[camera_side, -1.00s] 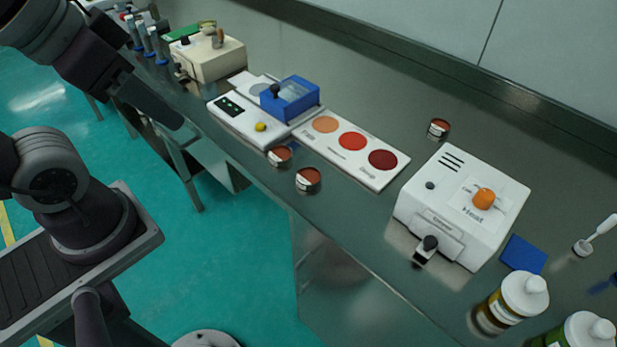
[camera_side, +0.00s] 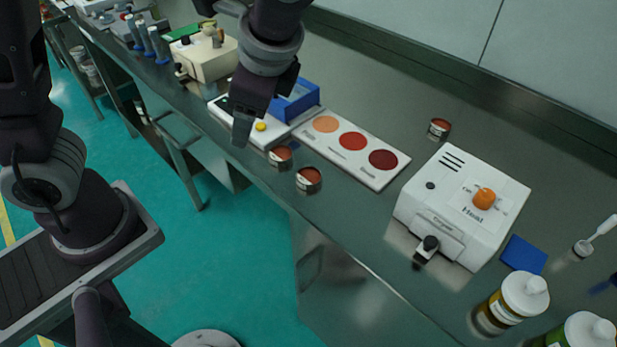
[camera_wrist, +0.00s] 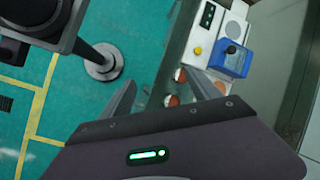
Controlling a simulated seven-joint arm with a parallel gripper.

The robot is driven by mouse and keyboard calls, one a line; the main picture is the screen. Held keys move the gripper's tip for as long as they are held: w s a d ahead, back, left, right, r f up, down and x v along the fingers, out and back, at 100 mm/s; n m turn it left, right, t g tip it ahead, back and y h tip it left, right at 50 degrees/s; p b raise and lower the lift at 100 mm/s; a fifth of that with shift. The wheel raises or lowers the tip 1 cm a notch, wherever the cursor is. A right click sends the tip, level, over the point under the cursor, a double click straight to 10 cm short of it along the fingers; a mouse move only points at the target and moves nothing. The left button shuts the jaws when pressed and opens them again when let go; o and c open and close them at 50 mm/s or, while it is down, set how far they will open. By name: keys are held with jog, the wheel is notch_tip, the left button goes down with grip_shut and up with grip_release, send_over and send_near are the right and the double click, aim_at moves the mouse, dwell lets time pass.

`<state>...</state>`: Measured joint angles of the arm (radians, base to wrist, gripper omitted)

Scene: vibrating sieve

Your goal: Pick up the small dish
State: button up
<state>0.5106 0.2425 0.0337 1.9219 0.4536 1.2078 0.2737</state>
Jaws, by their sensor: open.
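Several small round dishes with reddish-brown contents are on the bench. One dish (camera_side: 280,157) is by the front edge beside the scale, and a second dish (camera_side: 309,180) is just right of it. A third dish (camera_side: 439,128) sits farther back, behind the white heater box. My gripper (camera_side: 242,138) is open and empty, pointing down, left of the two front dishes in the side view and apparently above bench height. In the wrist view, the front dishes (camera_wrist: 180,75) and (camera_wrist: 171,100) appear near the right finger of my gripper (camera_wrist: 160,77); that finger partly covers the view there.
A white scale (camera_side: 262,140) with a blue-framed cover (camera_side: 298,100) stands behind the gripper. A colour card (camera_side: 374,178) with round swatches lies right of it. The white heater box (camera_side: 462,205) and capped bottles (camera_side: 520,297) are farther right. The floor drops away past the front edge.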

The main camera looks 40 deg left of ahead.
jog(key=w+d+f+m+t+y, duration=0.1)
jog(key=w+d+f+m+y, duration=0.4)
jog(key=f, duration=0.3)
jog(key=m+t+y, duration=0.2)
jog(key=m+t, duration=0.1)
jog(key=m, duration=0.3)
send_near(305, 171)
jog(key=shift+s+d+r, duration=0.15)
jog(key=shift+s+r, duration=0.3)
jog(key=shift+s, duration=0.4)
jog(key=shift+f+m+t, duration=0.3)
jog(key=shift+f+t, duration=0.1)
jog(key=shift+t, duration=0.1)
jog(key=x, duration=0.7)
jog(key=shift+w+d, duration=0.2)
jog(key=shift+w, duration=0.15)
jog(key=c, duration=1.4)
